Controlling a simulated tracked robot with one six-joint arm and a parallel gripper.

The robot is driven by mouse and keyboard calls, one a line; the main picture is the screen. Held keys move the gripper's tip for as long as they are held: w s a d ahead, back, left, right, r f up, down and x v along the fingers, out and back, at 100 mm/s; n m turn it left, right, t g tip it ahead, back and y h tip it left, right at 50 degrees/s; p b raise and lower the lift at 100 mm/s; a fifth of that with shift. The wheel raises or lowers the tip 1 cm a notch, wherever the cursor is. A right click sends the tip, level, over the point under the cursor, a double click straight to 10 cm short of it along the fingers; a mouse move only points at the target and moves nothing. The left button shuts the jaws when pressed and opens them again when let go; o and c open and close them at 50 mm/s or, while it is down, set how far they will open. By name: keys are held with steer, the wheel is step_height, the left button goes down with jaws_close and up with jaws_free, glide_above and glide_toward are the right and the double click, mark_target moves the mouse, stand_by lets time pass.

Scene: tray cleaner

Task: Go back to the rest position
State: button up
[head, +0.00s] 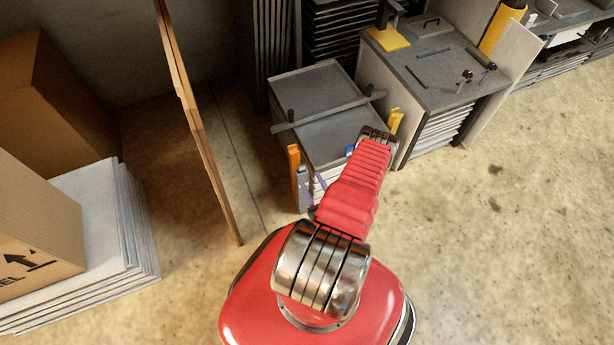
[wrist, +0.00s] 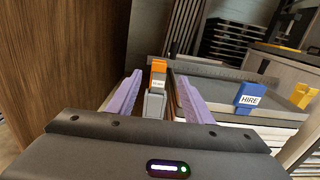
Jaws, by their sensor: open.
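My gripper (head: 313,183) is by the front left corner of a tray stack with a grey top (head: 335,135). In the wrist view its two purple fingers (wrist: 159,80) are spread apart, and neither is seen closed on anything. A grey block with an orange top (wrist: 156,85) shows in the gap between them; I cannot tell how far beyond the fingertips it is. The orange piece (head: 294,158) stands upright at the stack's left edge in the head view. My red arm hides part of the stack's right side.
A blue clip labelled HIRE (wrist: 250,98) is right of the fingers. A bar (head: 325,113) lies across the stack. A wooden panel (head: 197,120) stands left. A second tray stack (head: 430,70) is behind right. Cardboard boxes (head: 35,215) are far left. Floor at right is clear.

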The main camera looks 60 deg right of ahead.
steer(key=shift+f, duration=0.1)
stand_by(0.3)
steer(key=w+a+f+n+t+y, duration=0.1)
steer(key=w+a+y, duration=0.1)
steer(key=a+y, duration=0.45)
steer(key=w+a+r+n+y, duration=0.4)
steer(key=a+r+n+y, duration=0.2)
steer(key=a+r+y, duration=0.2)
steer(key=s+a+r+n+g+h, duration=0.1)
steer(key=a+r+n+g, duration=0.2)
steer(key=r+n+g, duration=0.55)
steer(key=s+a+r+n+g, duration=0.1)
steer(key=a+r+n+g, duration=0.25)
steer(key=r+n, duration=0.9)
steer(key=s+a+r+n+g+h, duration=0.1)
steer(key=a+r+n+g, duration=0.4)
steer(key=r, duration=1)
steer(key=a+r+n+t+h, duration=0.1)
steer(key=a+r+n+t, duration=0.2)
steer(key=r, duration=0.6)
steer(key=a+r+n+t+h, duration=0.2)
steer(key=a+r+n, duration=0.4)
steer(key=r, duration=0.3)
steer(key=shift+s+a+r+t, duration=0.2)
steer(key=shift+s+a+t, duration=0.2)
steer(key=shift+a+t, duration=0.35)
